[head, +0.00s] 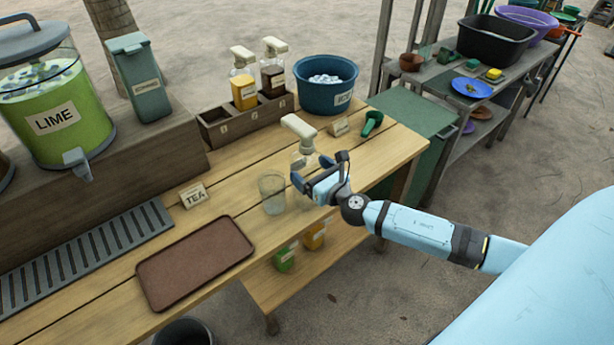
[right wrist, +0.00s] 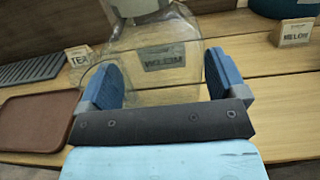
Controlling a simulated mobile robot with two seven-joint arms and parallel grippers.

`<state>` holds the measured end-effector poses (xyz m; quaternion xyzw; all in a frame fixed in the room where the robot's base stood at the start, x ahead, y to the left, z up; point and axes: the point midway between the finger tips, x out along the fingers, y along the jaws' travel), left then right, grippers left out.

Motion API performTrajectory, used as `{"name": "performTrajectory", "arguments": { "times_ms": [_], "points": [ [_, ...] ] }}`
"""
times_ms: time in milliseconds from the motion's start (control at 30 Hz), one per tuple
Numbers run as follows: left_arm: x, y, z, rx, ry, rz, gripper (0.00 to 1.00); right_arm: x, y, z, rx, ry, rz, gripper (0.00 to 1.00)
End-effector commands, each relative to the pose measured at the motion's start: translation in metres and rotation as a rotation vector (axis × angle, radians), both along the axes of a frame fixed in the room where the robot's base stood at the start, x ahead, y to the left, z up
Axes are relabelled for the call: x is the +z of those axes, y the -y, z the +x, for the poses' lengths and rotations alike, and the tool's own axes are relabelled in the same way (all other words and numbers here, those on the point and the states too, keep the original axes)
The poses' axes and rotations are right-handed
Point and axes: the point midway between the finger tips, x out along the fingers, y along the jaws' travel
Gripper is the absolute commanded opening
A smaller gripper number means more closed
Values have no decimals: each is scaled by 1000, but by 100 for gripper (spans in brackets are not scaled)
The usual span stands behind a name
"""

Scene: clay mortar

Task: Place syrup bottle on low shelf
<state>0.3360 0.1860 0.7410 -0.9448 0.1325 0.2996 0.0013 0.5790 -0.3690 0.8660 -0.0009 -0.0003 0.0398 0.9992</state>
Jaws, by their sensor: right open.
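A clear syrup bottle (head: 304,157) with a cream pump head stands upright on the wooden table near its right end. It looks empty. My right gripper (head: 318,172) is open at the bottle. In the right wrist view the bottle (right wrist: 155,50) stands between the spread blue fingers, and its label appears reversed through the clear wall. Whether the fingers touch it I cannot tell. The low shelf (head: 252,283) is under the table and holds a green-filled and an orange-filled container. My left gripper is not in view.
A clear glass (head: 271,192) stands just left of the gripper. A brown tray (head: 195,262) and a TEA card (head: 194,195) are further left. A small card (head: 340,126), a green scoop (head: 372,122) and a blue tub (head: 326,92) are behind. The front part of the low shelf is clear.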

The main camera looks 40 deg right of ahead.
Motion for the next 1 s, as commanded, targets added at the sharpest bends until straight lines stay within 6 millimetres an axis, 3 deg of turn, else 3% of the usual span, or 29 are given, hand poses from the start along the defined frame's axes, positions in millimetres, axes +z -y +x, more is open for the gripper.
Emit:
{"name": "performTrajectory", "arguments": {
  "times_ms": [133,400,600,867,1000],
  "points": [
    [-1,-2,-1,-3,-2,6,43,0,-1,16,-1,0,2,90],
    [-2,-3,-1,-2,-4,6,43,-1,-2,18,0,-1,2,88],
    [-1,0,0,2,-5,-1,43,0,-2,18,0,-1,2,48],
    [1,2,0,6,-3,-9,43,2,-2,18,0,0,2,48],
    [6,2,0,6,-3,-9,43,12,-1,18,0,0,1,48]
  ]
}}
